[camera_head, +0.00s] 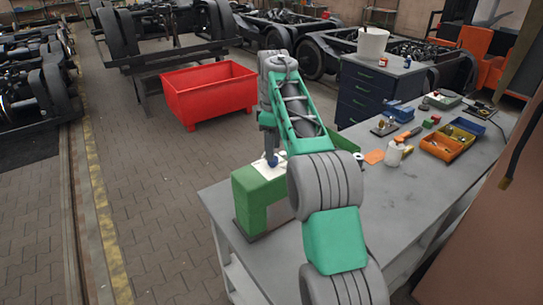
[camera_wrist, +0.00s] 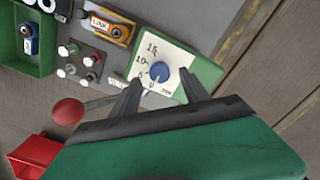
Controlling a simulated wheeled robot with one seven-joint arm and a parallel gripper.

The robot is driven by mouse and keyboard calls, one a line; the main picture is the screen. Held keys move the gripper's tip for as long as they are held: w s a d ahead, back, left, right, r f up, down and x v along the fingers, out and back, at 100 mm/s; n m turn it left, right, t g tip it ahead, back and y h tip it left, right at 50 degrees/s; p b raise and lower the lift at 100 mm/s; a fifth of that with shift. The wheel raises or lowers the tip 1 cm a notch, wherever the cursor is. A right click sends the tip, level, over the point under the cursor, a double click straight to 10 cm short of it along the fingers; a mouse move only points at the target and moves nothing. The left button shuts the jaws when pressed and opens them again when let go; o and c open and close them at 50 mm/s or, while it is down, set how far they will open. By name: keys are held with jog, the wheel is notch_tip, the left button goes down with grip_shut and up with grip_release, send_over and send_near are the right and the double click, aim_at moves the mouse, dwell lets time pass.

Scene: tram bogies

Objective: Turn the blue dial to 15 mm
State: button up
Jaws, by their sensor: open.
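The blue dial (camera_wrist: 159,72) sits on a white scale plate (camera_wrist: 172,57) marked 15, 10, 5 and 0 in the wrist view. Where its pointer stands is too small to tell. My gripper (camera_wrist: 163,85) is open, with one finger on each side of the dial's lower part in the picture; I cannot tell whether they touch it. In the head view the dial (camera_head: 272,161) shows as a small blue spot on the white top of a green machine (camera_head: 247,193), and my arm hides much of it.
In the wrist view, indicator buttons (camera_wrist: 80,60), an orange device (camera_wrist: 113,30) and a red knob (camera_wrist: 68,111) lie left of the plate. The workbench (camera_head: 375,205) also holds a white bottle (camera_head: 393,154) and an orange tray (camera_head: 445,147). A red bin (camera_head: 209,92) stands on the floor.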

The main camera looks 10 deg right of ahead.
notch_tip(320, 180, down, 4)
jog(key=shift+a+f+b, duration=0.1)
jog(key=shift+b, duration=0.45)
